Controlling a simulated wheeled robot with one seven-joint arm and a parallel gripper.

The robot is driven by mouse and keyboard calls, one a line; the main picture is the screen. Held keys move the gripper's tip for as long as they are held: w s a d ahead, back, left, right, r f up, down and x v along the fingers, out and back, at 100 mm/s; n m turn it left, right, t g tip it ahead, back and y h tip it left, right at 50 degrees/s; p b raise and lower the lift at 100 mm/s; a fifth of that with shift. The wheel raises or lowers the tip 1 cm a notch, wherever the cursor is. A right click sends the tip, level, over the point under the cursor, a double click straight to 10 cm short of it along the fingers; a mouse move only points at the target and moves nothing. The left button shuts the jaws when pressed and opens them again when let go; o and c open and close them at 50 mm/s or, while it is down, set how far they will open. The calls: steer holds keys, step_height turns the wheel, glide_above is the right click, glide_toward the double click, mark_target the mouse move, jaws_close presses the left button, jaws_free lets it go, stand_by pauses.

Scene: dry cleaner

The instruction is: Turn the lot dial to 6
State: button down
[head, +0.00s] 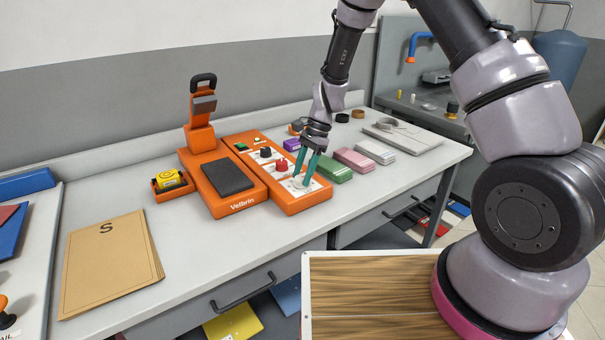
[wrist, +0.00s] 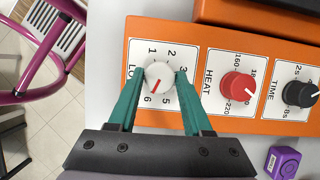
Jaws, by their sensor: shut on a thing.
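The lot dial (wrist: 159,74) is a white round knob with a red mark on an orange control panel (wrist: 130,110). Its printed numbers run around it, with 1, 2, 3, 5 and 6 readable in the wrist view. The red mark points to the lower left, close to the 6. My gripper (wrist: 160,82) is shut on the dial, one teal finger on each side. In the head view my gripper (head: 302,178) reaches down to the near end of the panel, and its fingers largely hide the dial.
The red heat knob (wrist: 237,87) and black time knob (wrist: 298,94) sit beside the dial. The orange Velbrin press (head: 215,160) stands left of the panel. Green, pink and white blocks (head: 352,158) lie to its right. A brown folder (head: 108,262) lies front left.

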steer(key=shift+m, duration=0.3)
steer(key=shift+c, duration=1.6)
jaws_free()
steer(key=v, duration=1)
steer(key=shift+r, duration=0.35)
steer(key=shift+s+d, duration=0.1)
steer(key=shift+d, duration=0.05)
